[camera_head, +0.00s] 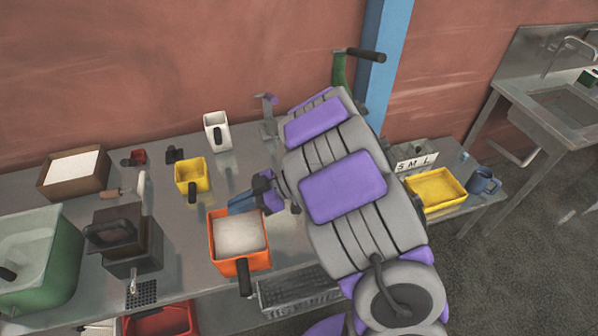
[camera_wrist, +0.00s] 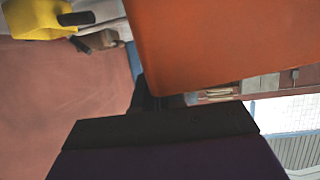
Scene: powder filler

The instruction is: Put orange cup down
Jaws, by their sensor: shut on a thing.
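The orange cup (camera_head: 219,252) is square with a dark handle and is filled nearly to the rim with white powder. It is upright at the front edge of the metal table in the head view; I cannot tell whether its base touches the table. My gripper (camera_head: 238,204) reaches its back side and is shut on it. In the wrist view the orange cup (camera_wrist: 225,50) fills the upper right, close in front of my gripper (camera_wrist: 146,98). The exact grip is mostly hidden.
A yellow cup (camera_head: 191,177) and a white cup (camera_head: 217,133) stand behind. A dark brown device (camera_head: 130,235) and green container (camera_head: 38,255) are to the left. A yellow tray (camera_head: 435,190) and blue mug (camera_head: 483,181) are right. A metal grate (camera_head: 298,290) hangs at the front.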

